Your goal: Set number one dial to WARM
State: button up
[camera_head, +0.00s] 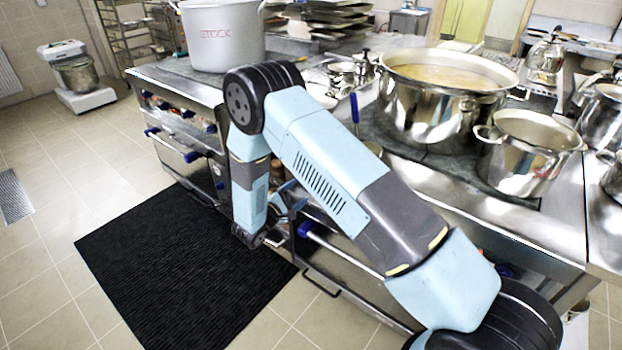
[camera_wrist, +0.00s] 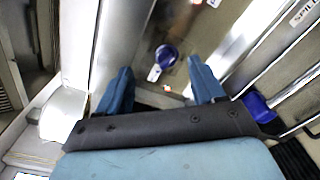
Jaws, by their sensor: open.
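A blue dial (camera_wrist: 166,56) with a small white mark beside it sits on the metal panel in the wrist view. It shows between and beyond the two blue fingers of my gripper (camera_wrist: 160,66). The fingers are spread open with nothing between them, and I see no contact with the dial. I cannot read the dial's number or its setting, nor tell whether it is the number one dial. In the head view my gripper (camera_head: 285,200) is low against the stove front, partly hidden by my arm. Several other dials (camera_head: 187,113) show on the stove front to the left.
A blue-ended oven handle (camera_wrist: 258,106) is close to the right of my gripper. Another oven handle (camera_head: 170,143) is on the left stove. A grey pot (camera_head: 222,40), a large soup pot (camera_head: 430,118) and a smaller pot (camera_head: 520,165) stand on top. A black mat (camera_head: 165,270) covers the floor in front.

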notch_tip(320, 180, down, 4)
jog(key=a+n+t+y, duration=0.1)
jog(key=a+y, duration=0.1)
jog(key=x, duration=1.3)
jog(key=shift+w+r, duration=0.2)
jog(key=shift+r, duration=0.2)
jog(key=shift+d, duration=0.1)
jog(key=shift+c, duration=0.3)
jog(key=c, duration=1)
